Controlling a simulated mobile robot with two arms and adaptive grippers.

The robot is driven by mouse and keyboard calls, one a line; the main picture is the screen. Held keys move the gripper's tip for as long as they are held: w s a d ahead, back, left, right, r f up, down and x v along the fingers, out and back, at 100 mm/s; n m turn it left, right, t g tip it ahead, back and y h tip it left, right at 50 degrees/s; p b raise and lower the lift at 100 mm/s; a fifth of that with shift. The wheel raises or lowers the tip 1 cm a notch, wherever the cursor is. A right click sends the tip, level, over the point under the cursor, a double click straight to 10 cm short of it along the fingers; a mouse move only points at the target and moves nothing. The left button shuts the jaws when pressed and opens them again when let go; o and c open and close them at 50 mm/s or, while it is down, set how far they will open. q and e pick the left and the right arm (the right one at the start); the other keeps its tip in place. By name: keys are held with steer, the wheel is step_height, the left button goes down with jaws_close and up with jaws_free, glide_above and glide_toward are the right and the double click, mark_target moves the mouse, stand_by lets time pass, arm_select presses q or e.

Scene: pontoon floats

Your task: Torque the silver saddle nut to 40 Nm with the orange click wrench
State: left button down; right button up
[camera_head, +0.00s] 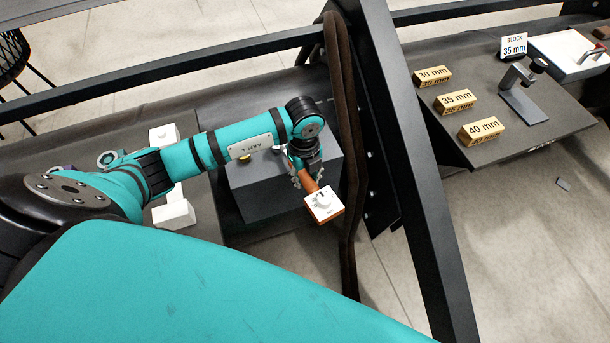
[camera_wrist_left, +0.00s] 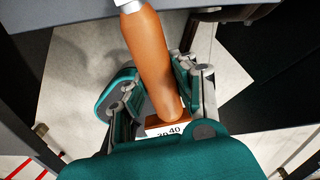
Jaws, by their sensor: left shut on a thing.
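The orange click wrench (camera_head: 311,185) is in my left gripper (camera_head: 305,178), beside the right side of a dark grey block. Its white dial plate (camera_head: 323,203) faces up at the near end. In the left wrist view the orange handle (camera_wrist_left: 153,60) runs between the two fingers of my left gripper (camera_wrist_left: 157,92), with a silver end (camera_wrist_left: 128,5) at the top edge. The dial below is partly hidden by my gripper. I cannot make out the silver saddle nut with certainty. My right gripper is not in view.
The dark grey block (camera_head: 270,195) stands under my left forearm. A dark brown padded bar (camera_head: 347,130) and a black frame post (camera_head: 400,150) rise just right of the wrench. Gold blocks marked 30, 35 and 40 mm (camera_head: 480,131) sit on the right table (camera_head: 520,135).

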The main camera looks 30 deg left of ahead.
arm_select(q)
steer(key=shift+f+b, duration=0.75)
steer(key=shift+f, duration=0.3)
steer(key=shift+s+a, duration=0.1)
stand_by(0.3)
steer(key=shift+s+a+m, duration=0.25)
steer(key=shift+s+m, duration=0.15)
steer(key=shift+m, duration=0.2)
steer(key=shift+s+a, duration=0.1)
steer(key=shift+s, duration=0.05)
steer(key=shift+s+a+m+p, duration=0.3)
steer(key=shift+s+m+p, duration=0.05)
steer(key=shift+m, duration=0.05)
steer(key=shift+s+a+m, duration=0.2)
steer(key=shift+m, duration=0.1)
stand_by(0.5)
steer(key=shift+s+a+m, duration=0.3)
steer(key=shift+s+a, duration=0.2)
stand_by(0.4)
